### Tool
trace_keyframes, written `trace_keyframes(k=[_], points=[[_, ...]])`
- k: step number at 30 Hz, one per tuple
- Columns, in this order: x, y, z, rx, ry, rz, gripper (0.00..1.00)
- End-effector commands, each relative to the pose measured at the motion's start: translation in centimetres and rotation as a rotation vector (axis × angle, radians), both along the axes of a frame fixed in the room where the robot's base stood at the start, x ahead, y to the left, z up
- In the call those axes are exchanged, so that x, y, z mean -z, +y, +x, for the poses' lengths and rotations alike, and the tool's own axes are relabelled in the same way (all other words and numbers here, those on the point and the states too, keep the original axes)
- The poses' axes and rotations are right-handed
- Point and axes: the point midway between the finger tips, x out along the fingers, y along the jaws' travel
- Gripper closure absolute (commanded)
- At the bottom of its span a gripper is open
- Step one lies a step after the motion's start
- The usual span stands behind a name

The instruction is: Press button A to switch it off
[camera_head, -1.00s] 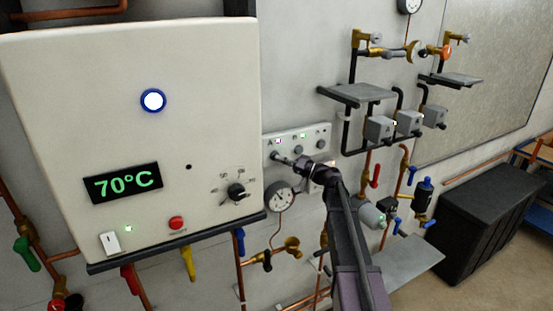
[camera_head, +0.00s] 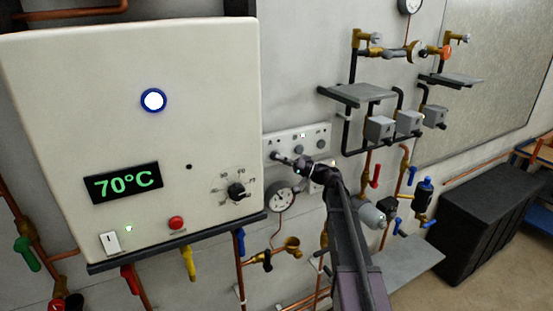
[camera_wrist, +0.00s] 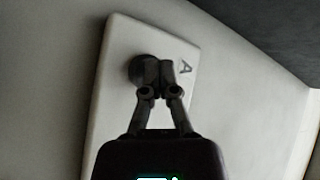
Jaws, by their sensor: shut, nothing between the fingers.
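Button A (camera_wrist: 139,69) is a dark round knob on a white plate (camera_wrist: 118,45), beside a printed letter A. In the head view, button A (camera_head: 275,155) is the left one on a white wall panel (camera_head: 319,131) right of the boiler. No lit lamp shows beside the A label; a small pinkish lamp glows at the panel's middle. My gripper (camera_wrist: 160,74) is shut and empty. Its fingertips overlap the button's right part in the wrist view and appear to touch it. The gripper also shows in the head view (camera_head: 284,158), reaching from the right.
The large white boiler (camera_head: 120,60) with a 70°C display stands left of the panel. A round gauge (camera_head: 281,198) hangs just below my gripper. Grey boxes (camera_head: 380,128), pipes and a shelf (camera_head: 356,92) are to the right.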

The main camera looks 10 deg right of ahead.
Motion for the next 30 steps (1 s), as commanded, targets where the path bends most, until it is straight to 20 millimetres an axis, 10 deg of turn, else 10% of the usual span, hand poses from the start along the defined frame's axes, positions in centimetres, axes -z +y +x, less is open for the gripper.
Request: trace_keyframes(k=[30], points=[[0.0,-1.2,-3.8,0.001,0.001,-0.001,1.0]])
